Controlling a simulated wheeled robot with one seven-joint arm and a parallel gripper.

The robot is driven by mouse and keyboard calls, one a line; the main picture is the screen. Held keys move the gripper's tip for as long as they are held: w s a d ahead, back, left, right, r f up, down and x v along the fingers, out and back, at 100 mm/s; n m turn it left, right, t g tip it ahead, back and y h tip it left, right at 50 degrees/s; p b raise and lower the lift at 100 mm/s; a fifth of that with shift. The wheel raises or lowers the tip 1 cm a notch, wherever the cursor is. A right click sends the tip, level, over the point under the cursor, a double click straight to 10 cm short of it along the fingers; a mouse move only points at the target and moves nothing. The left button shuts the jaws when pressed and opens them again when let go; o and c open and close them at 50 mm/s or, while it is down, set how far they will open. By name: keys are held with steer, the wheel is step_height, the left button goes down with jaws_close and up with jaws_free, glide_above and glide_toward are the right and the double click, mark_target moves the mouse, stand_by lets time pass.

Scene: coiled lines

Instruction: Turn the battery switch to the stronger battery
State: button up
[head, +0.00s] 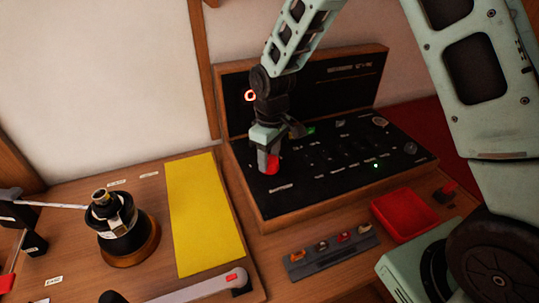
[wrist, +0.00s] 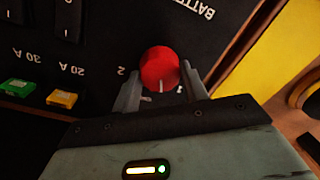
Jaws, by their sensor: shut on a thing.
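The battery switch is a red round knob (wrist: 160,68) on a black panel (head: 310,185). In the wrist view, upside-down lettering beginning "BATT" stands above the knob, a "2" to its left and a "1" to its lower right. A pale mark on the knob points down in that view, between the two numbers. My gripper (wrist: 163,82) has a finger on either side of the knob and is shut on it. In the head view my gripper (head: 268,155) is at the panel's left end, partly covering the knob. I cannot read battery levels.
A wooden case (head: 290,215) frames the panel. Green (wrist: 17,88) and yellow (wrist: 62,99) fuses sit beside the knob in the wrist view. A yellow sheet (head: 195,215) and a black winch (head: 115,225) are left; a red tray (head: 404,213) and a fuse strip (head: 330,252) are in front.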

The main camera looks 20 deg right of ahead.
steer(key=n+p, duration=0.1)
steer(key=n, duration=0.3)
steer(key=shift+n+p, duration=0.45)
steer(key=shift+n, duration=1.05)
steer(key=o, duration=1)
steer(key=r, duration=0.5)
steer(key=r+b, duration=0.1)
steer(key=r, duration=0.5)
steer(key=w+r+b, duration=0.1)
steer(key=r, duration=0.5)
steer(key=shift+d+r, duration=0.1)
steer(key=shift+r, duration=0.1)
